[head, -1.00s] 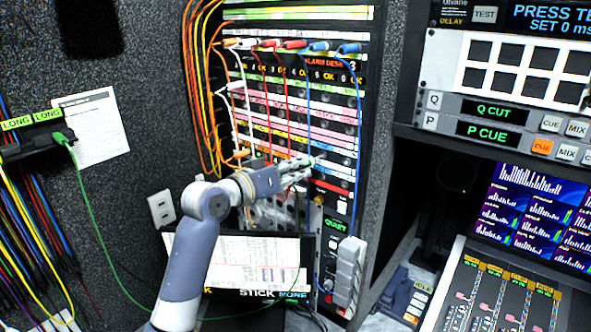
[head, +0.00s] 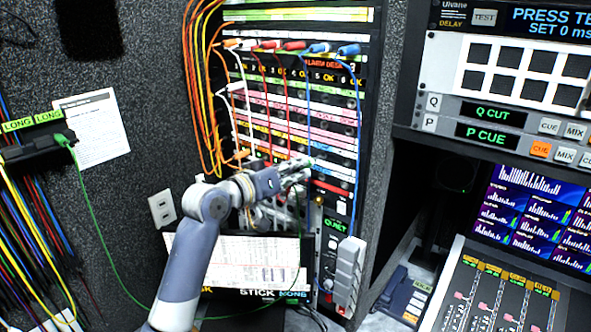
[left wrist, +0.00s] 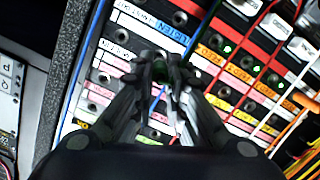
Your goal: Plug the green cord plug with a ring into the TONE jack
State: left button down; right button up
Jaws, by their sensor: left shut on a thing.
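My left gripper (head: 303,168) is at the lower part of the patch panel (head: 338,144), in front of its right half. In the left wrist view its fingers (left wrist: 170,72) are closed together on a small, mostly hidden dark thing with a trace of green, which looks like the green plug; its ring cannot be made out. The fingers point at the rows of jacks, and I cannot tell whether the plug touches one. A green cord (head: 98,232) hangs from the holder on the left wall and runs down behind my arm. I cannot read a TONE label. My right gripper is not in view.
Red, blue, white and orange cords (head: 209,120) hang across the panel. A blue cord (left wrist: 85,62) crosses near the fingers. A grey handset (head: 348,275) hangs at lower right, and a mixing console (head: 490,300) stands beyond.

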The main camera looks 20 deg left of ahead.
aim_at(314, 161)
pick_arm(q)
jog(key=shift+w+d, duration=0.2)
jog(key=shift+w, duration=0.4)
jog(key=shift+x, duration=1.4)
jog(key=c, duration=1.5)
grip_release()
jog(key=shift+w+r, duration=0.1)
jog(key=shift+r, duration=0.1)
jog(key=shift+c, duration=0.2)
jog(key=v, duration=1.2)
jog(key=shift+a, duration=0.1)
